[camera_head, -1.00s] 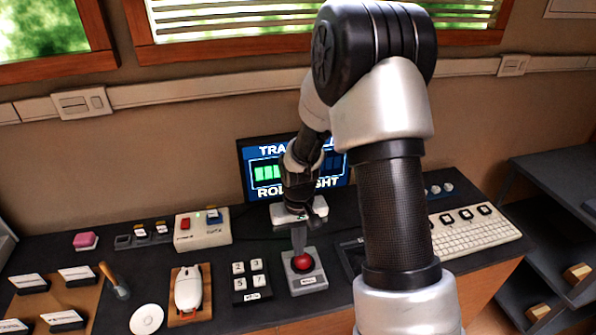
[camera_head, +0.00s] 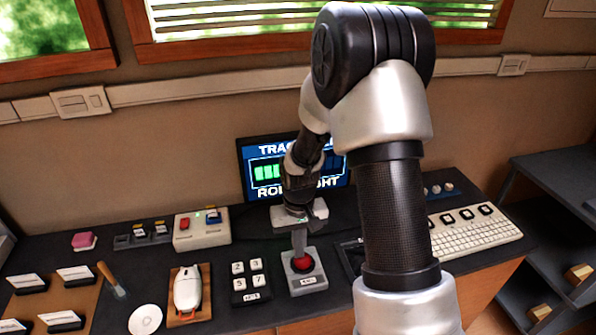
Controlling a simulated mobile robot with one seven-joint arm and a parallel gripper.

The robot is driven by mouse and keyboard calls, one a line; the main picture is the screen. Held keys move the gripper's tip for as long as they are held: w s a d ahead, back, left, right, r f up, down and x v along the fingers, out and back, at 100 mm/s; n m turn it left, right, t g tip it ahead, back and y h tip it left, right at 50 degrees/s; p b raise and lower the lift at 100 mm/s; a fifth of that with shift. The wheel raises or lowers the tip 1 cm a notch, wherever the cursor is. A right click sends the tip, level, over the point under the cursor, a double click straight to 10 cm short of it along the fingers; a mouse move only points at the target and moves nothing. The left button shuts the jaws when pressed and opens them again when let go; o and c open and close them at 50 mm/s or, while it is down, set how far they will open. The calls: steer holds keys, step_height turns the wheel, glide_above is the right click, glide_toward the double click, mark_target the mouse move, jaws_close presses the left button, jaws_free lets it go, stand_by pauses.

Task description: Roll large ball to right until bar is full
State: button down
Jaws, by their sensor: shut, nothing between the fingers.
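The large red ball (camera_head: 303,264) sits in a grey box with a label at the middle of the desk. My gripper (camera_head: 300,252) is shut and empty, pointing down with its fingertips at the top of the ball. Contact looks likely, but I cannot be sure. Behind it, a screen (camera_head: 252,157) shows partly hidden words and a bar. The bar's left part (camera_head: 266,172) has green blocks and its visible right end looks dark blue. My arm hides the middle of the bar.
A number keypad (camera_head: 251,281) and a white mouse on a wooden pad (camera_head: 187,290) stand left of the ball box. A white keyboard (camera_head: 475,234) lies to the right beyond my arm. A box with a red switch (camera_head: 201,229) stands at the back left.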

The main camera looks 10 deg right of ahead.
steer(key=shift+f, duration=0.2)
steer(key=shift+d+b, duration=0.3)
steer(key=shift+d, duration=0.8)
stand_by(0.4)
steer(key=shift+r+p, duration=0.45)
steer(key=shift+r, duration=0.25)
steer(key=shift+a, duration=0.1)
steer(key=shift+a, duration=1)
steer(key=shift+f+b, duration=0.7)
steer(key=shift+d, duration=0.3)
stand_by(0.4)
steer(key=shift+r, duration=0.1)
